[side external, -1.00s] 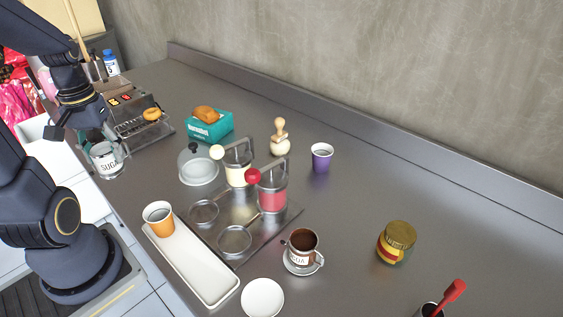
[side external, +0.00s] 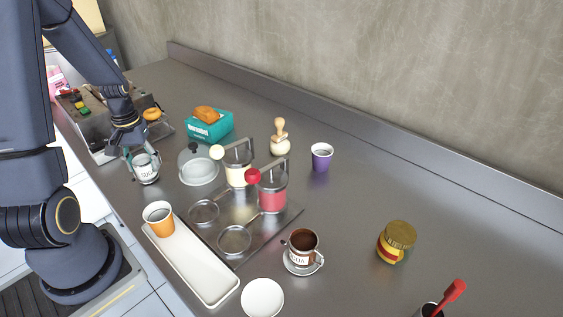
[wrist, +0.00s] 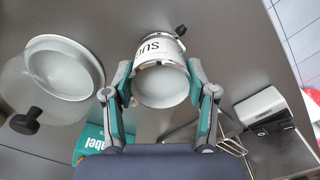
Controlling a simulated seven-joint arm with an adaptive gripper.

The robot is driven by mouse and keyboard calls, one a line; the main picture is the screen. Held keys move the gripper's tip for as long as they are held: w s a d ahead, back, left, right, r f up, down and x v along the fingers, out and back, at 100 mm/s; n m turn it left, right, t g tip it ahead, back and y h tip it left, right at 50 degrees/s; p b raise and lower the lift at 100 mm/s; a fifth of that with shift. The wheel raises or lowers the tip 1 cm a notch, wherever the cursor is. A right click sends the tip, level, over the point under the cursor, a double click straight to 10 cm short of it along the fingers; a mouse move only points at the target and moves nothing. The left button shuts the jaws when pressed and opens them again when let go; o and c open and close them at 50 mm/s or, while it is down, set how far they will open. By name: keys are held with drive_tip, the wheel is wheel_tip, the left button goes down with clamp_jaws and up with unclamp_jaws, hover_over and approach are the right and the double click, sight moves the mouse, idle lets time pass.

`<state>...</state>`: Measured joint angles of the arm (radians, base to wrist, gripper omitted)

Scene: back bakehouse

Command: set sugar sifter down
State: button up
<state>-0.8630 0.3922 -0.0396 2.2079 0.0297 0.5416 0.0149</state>
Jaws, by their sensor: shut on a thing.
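A glass dome (side external: 198,168) with a dark knob stands close on the right, with a teal box (side external: 209,126) behind. A metal tray (side external: 262,236) holds two canisters. A long white tray (side external: 192,265) and orange cup (side external: 158,218) are nearer. A toaster-like machine (side external: 88,115) stands far left.

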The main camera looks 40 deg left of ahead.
sight(144, 160)
drive_tip(key=shift+f, duration=0.15)
drive_tip(key=o, duration=1.2)
drive_tip(key=shift+o, duration=0.2)
wheel_tip(144, 160, up, 13)
drive_tip(key=s+d+r+m+t, duration=0.1)
drive_tip(key=d+r+m, duration=0.3)
drive_tip(key=d, duration=0.8)
drive_tip(key=s+d+r+m+t, duration=0.1)
drive_tip(key=d+r+m+t, duration=0.3)
drive_tip(key=d, duration=0.8)
drive_tip(key=shift+m+t, duration=0.3)
drive_tip(key=shift+m, duration=0.2)
